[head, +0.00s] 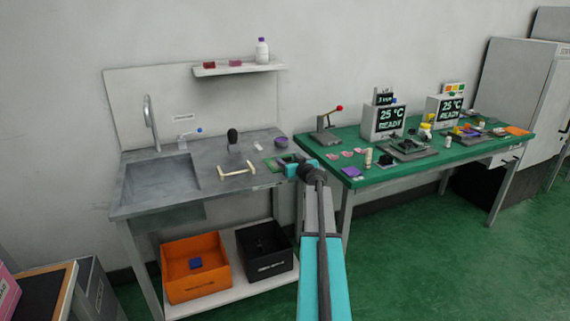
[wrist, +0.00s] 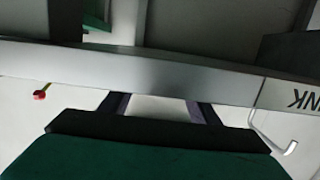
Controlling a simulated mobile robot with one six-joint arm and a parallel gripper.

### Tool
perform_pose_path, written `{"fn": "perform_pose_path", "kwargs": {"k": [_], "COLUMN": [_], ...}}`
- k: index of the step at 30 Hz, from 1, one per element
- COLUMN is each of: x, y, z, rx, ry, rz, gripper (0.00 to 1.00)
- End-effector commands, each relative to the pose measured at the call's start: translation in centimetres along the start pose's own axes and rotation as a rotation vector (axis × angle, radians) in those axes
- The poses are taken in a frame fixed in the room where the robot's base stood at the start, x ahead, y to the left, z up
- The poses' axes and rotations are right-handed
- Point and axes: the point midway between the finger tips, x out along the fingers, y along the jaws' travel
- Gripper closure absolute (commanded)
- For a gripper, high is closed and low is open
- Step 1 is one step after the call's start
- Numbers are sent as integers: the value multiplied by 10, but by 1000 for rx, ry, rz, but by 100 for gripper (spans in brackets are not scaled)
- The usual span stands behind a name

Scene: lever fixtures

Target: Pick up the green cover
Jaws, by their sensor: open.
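A small green thing (head: 273,164), which looks like the green cover, lies near the right front of the grey sink bench. My gripper (head: 287,166) is at its right side in the head view, and my arm partly hides the area. I cannot tell whether they touch. In the wrist view the two dark fingers of my gripper (wrist: 158,108) stand apart with a pale surface between them and nothing held. The broad dark green shape below them looks like part of my own wrist. I cannot make out the cover clearly there.
The sink bench (head: 133,203) also bears a cream handle (head: 237,170), a black knob (head: 232,136) and a purple bowl (head: 281,142). A green table (head: 430,163) with instruments stands close on the right. Orange (head: 197,285) and black (head: 266,268) bins sit below.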

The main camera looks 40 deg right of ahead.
Motion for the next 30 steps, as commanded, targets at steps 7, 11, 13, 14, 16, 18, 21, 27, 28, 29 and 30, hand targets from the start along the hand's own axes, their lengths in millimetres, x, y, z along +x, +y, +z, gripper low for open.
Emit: {"fn": "perform_pose_path", "kwargs": {"k": [7,11,13,14,16,18,21,27,28,29,30], "x": [0,0,0,0,0,0,-1,-2,-3,-3,-4], "y": [0,1,1,1,1,1,1,1,1,1,1], "z": [0,0,0,0,0,-1,-3,-14,-16,-19,-22], "rx": [0,0,0,0,0,0,1,-1,0,-1,-2], "ry": [0,0,0,0,0,0,1,2,2,2,1], "rz": [0,1,1,1,1,1,1,1,0,1,0], "gripper": [71,90,90,90,90,91,91,91,91,91,91]}}
